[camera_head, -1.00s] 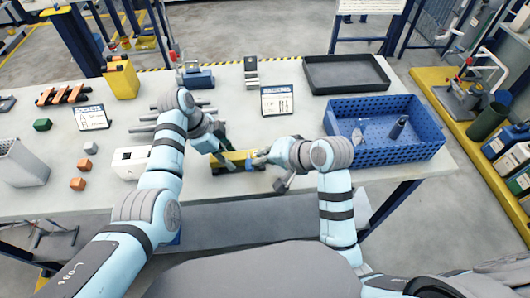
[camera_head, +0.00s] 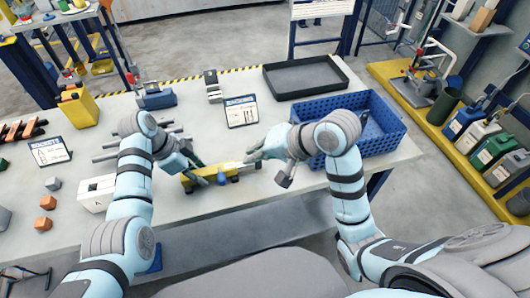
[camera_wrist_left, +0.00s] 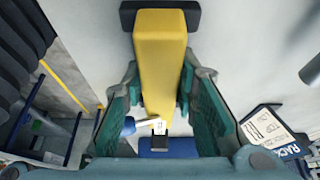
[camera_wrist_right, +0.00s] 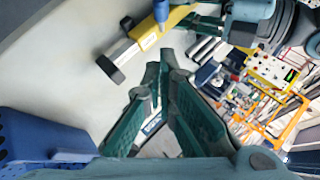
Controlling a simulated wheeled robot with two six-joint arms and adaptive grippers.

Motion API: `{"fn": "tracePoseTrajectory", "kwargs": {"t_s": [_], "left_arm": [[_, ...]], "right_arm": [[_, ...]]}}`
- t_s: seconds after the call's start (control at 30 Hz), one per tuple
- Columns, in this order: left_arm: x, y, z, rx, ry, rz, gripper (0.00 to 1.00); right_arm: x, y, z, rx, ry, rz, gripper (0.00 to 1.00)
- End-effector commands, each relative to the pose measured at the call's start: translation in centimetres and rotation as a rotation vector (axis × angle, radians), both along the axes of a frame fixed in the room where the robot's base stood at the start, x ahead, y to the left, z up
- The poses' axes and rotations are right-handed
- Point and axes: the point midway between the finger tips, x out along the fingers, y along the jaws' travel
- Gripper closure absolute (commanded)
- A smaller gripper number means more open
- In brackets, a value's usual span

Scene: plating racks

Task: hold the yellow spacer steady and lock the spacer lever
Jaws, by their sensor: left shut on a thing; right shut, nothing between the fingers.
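The yellow spacer (camera_head: 197,183) lies along the front part of the table. It also shows in the left wrist view (camera_wrist_left: 160,45) and the right wrist view (camera_wrist_right: 146,30), with dark end pads and a pale section at one end. My left gripper (camera_head: 199,171) is shut around the spacer's yellow body, a finger on each side. The blue lever (camera_wrist_left: 128,126) sits on the spacer near the left fingers; the right wrist view shows its blue end (camera_wrist_right: 161,12) too. My right gripper (camera_head: 250,157) is shut and empty, just behind the spacer's right end, apart from the lever.
A blue perforated crate (camera_head: 385,142) stands right of my right gripper. A black tray (camera_head: 305,78) and a sign card (camera_head: 241,112) are behind. Grey rods (camera_head: 108,156) and a white box (camera_head: 96,194) lie left. The table between spacer and card is clear.

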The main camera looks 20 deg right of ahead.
Motion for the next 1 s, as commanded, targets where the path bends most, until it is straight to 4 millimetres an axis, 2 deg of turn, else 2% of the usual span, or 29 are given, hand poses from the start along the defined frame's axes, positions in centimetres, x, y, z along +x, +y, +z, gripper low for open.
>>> {"fn": "tracePoseTrajectory", "kwargs": {"t_s": [0.1,0.2,0.5,0.53,0.63,0.67,1.0], "left_arm": [[0.0,0.0,-0.1,0.001,0.001,0.001,1.00],[0.0,0.0,-0.1,0.001,0.001,0.001,1.00],[0.0,0.0,0.0,0.001,0.001,0.001,1.00],[0.0,0.0,0.0,0.001,0.000,0.001,0.69],[0.0,0.0,0.0,0.001,0.000,0.001,0.53],[0.0,0.0,0.0,0.001,0.000,0.001,0.50],[0.1,0.3,0.5,0.001,-0.001,0.001,0.50]], "right_arm": [[-1.8,-1.5,1.9,-0.008,-0.003,0.000,1.00],[-2.7,-2.2,3.0,-0.006,-0.003,-0.001,1.00],[-3.2,-2.4,3.5,0.001,0.001,0.000,1.00],[-3.2,-2.4,3.5,0.001,0.001,0.000,1.00],[-3.2,-2.4,3.5,0.001,0.001,0.000,1.00],[-3.2,-2.4,3.5,0.001,0.001,0.000,1.00],[-3.2,-2.4,3.5,0.001,0.001,0.000,1.00]]}}
